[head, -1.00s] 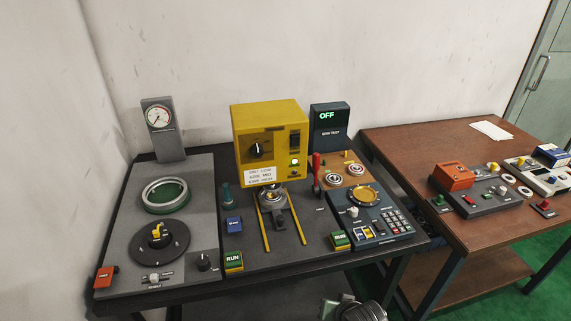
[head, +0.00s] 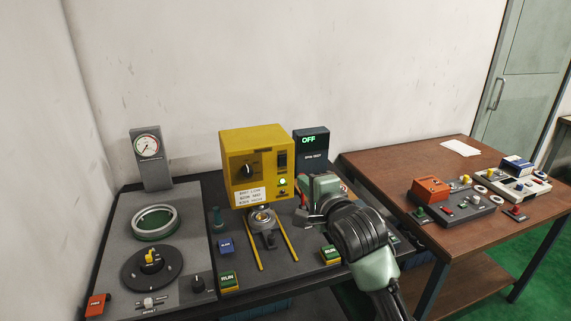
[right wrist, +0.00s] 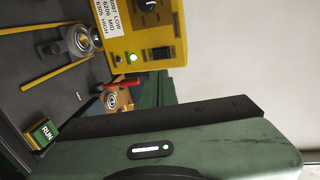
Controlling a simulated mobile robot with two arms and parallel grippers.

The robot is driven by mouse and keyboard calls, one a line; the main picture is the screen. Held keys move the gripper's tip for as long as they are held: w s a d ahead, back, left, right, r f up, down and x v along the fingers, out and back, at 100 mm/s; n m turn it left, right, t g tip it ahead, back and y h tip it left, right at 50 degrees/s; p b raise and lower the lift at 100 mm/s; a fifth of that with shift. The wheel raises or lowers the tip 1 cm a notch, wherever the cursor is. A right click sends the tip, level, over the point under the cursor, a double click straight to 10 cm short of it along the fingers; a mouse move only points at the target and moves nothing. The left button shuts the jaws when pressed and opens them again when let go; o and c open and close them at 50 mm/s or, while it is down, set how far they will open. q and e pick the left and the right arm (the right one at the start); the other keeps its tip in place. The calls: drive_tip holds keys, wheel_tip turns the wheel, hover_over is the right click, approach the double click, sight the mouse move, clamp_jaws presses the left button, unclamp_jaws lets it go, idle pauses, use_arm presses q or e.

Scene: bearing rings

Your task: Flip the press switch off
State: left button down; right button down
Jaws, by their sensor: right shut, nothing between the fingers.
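The yellow press box (head: 240,170) stands at the back of the dark bench. Its black switch (head: 281,160) is on the right of the front face, above a lit green lamp (head: 282,181). The right wrist view shows the switch (right wrist: 160,53) and lamp (right wrist: 132,57) sideways. My right gripper (head: 303,217) is shut and empty, in front of the bench's right part, below and right of the switch and apart from it. Its fingertips are hard to make out in the wrist view. My left gripper is out of view.
A dark display (head: 311,148) reading OFF stands right of the press box. My right arm hides most of the keypad panel. A red lever (right wrist: 122,83) shows beside the box in the wrist view. Yellow rails (head: 287,240) run forward from the press.

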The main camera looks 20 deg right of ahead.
drive_tip(key=shift+a, duration=0.1)
drive_tip(key=p, duration=0.3)
approach(282, 159)
drive_tip(key=w, duration=0.3)
drive_tip(key=w+f, duration=0.1)
drive_tip(key=w, duration=0.2)
drive_tip(key=shift+w+a+f, duration=0.15)
drive_tip(key=shift+w, duration=0.15)
